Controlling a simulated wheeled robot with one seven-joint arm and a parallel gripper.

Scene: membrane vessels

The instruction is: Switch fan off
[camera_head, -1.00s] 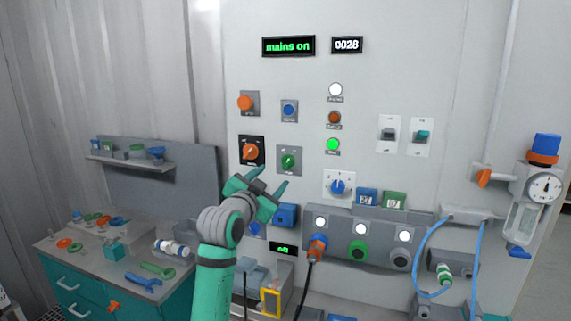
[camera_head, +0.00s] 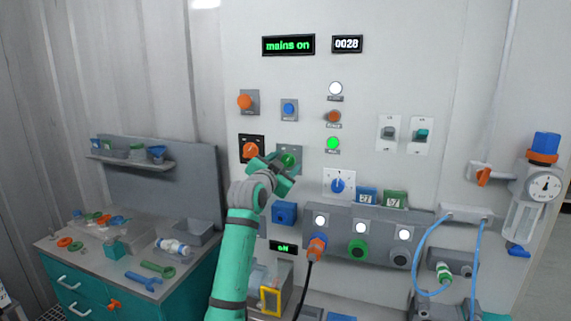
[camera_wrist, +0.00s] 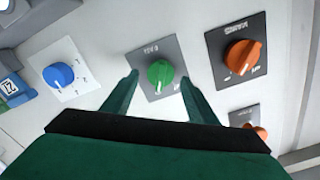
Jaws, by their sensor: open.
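The green rotary knob (camera_wrist: 160,73) sits on a grey plate (camera_wrist: 154,48) on the wall panel; the wrist view shows a label on the plate that seems to read "FAN". In the head view the green knob (camera_head: 289,160) is partly covered by my gripper (camera_head: 275,172). My open gripper faces the panel, and in the wrist view its two fingers (camera_wrist: 158,92) stand on either side of the green knob.
An orange knob labelled mains (camera_wrist: 243,55) is close beside the green one. A blue knob (camera_wrist: 58,75) is on the other side. A "mains on" display (camera_head: 288,46) is lit above. A row of sockets with a plugged orange connector (camera_head: 317,247) juts out below.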

